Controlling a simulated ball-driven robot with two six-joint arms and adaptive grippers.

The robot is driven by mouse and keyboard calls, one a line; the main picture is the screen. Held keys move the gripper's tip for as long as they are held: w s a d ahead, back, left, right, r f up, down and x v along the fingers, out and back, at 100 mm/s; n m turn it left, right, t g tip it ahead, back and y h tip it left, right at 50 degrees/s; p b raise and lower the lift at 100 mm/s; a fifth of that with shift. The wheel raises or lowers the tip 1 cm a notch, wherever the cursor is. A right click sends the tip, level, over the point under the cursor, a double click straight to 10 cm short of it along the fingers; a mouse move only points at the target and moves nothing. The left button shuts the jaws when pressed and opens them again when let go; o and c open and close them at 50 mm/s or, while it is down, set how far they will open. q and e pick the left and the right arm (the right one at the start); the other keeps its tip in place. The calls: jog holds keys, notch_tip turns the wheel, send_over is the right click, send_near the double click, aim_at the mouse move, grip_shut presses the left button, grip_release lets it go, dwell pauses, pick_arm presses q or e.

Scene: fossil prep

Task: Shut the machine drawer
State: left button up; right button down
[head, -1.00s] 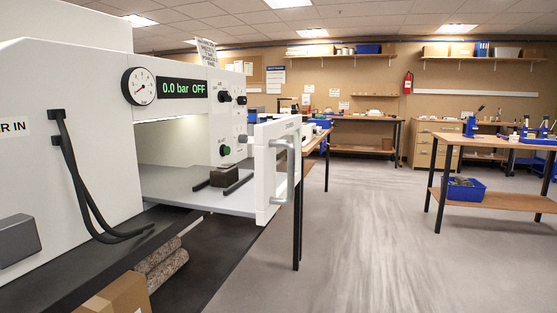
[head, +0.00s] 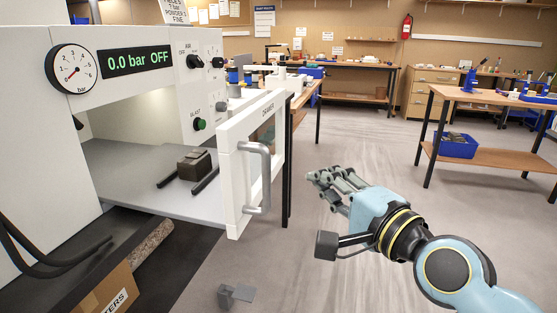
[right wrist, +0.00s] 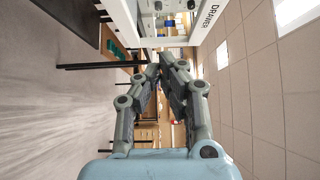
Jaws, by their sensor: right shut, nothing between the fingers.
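The machine drawer (head: 232,190) is pulled out of the white machine (head: 30,140). Its white front panel, labelled DRAWER, carries a grey vertical handle (head: 262,180). A dark block (head: 194,165) sits between two dark rails on the drawer's grey floor. My right gripper (head: 314,178) is to the right of the drawer front, apart from the handle, with its fingers shut and empty, pointing left toward the panel. In the right wrist view the closed fingertips (right wrist: 167,60) show, with the drawer front (right wrist: 212,20) at the top. My left gripper is not in view.
A gauge (head: 74,69) and a display reading 0.0 bar OFF are above the opening. A cardboard box (head: 108,292) stands below the machine. A wooden table (head: 490,98) with a blue bin (head: 456,146) underneath is at right.

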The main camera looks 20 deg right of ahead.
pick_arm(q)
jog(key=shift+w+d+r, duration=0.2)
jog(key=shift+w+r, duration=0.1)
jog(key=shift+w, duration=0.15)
pick_arm(e)
jog(key=w+a, duration=0.4)
jog(key=w, duration=0.5)
jog(key=shift+a, duration=0.2)
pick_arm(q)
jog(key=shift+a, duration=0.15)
pick_arm(e)
jog(key=shift+w, duration=0.1)
